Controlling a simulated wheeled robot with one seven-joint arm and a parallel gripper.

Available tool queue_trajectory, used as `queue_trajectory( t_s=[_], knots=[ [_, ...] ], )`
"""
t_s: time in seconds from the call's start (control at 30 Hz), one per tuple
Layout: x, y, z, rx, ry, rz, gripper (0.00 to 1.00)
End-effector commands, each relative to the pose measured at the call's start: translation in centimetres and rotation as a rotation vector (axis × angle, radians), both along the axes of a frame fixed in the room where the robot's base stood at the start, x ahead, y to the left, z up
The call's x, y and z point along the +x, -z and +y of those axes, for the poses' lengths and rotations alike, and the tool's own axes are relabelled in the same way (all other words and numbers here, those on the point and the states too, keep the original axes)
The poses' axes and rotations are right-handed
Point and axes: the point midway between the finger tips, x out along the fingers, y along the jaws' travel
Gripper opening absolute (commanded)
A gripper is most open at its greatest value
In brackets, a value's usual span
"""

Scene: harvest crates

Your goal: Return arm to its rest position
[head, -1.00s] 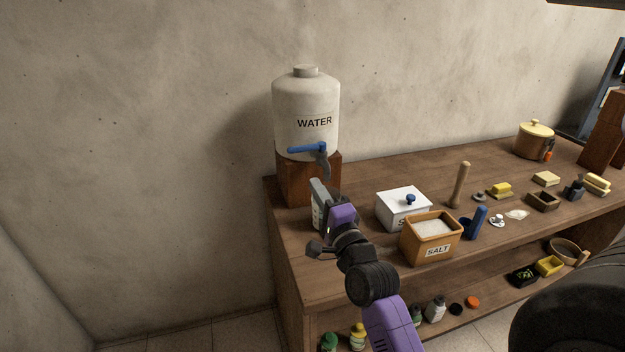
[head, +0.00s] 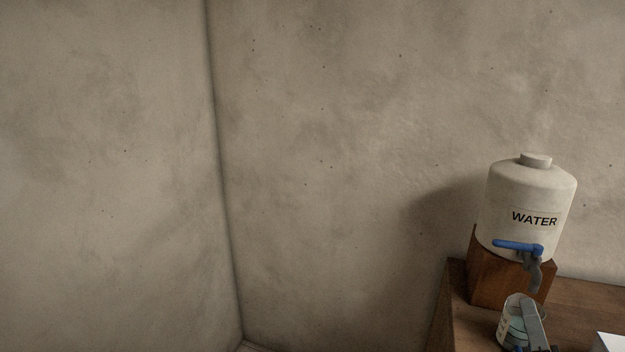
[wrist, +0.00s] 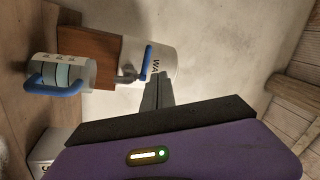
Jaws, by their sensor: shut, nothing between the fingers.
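My gripper (head: 534,312) shows at the bottom right of the head view, its grey fingers overlapping a clear measuring jug (head: 509,318). In the wrist view my fingers (wrist: 157,90) are together and empty above my purple gripper body. The jug (wrist: 62,70) stands apart from them on the left there, with its blue handle and a pale bluish band. It stands on the wooden counter (head: 470,325), below the spout of the white WATER tank (head: 530,190). Most of my arm is out of the head view.
The tank rests on a wooden block (head: 495,280) and has a blue tap lever (head: 517,246). A white box (head: 610,343) shows at the lower right edge. Bare walls meet in a corner (head: 225,200) on the left. The space left of the counter is clear.

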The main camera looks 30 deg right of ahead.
Motion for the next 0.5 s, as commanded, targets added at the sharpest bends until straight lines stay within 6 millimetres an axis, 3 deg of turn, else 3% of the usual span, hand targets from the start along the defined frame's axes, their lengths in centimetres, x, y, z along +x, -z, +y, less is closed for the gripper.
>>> queue_trajectory(
  t_s=[0.27,0.5],
  knots=[
    [-1.0,3.7,9.7,-0.282,-0.035,0.342,0.00],
    [-4.1,7.1,20.1,-0.555,-0.185,0.618,0.00]
  ],
)
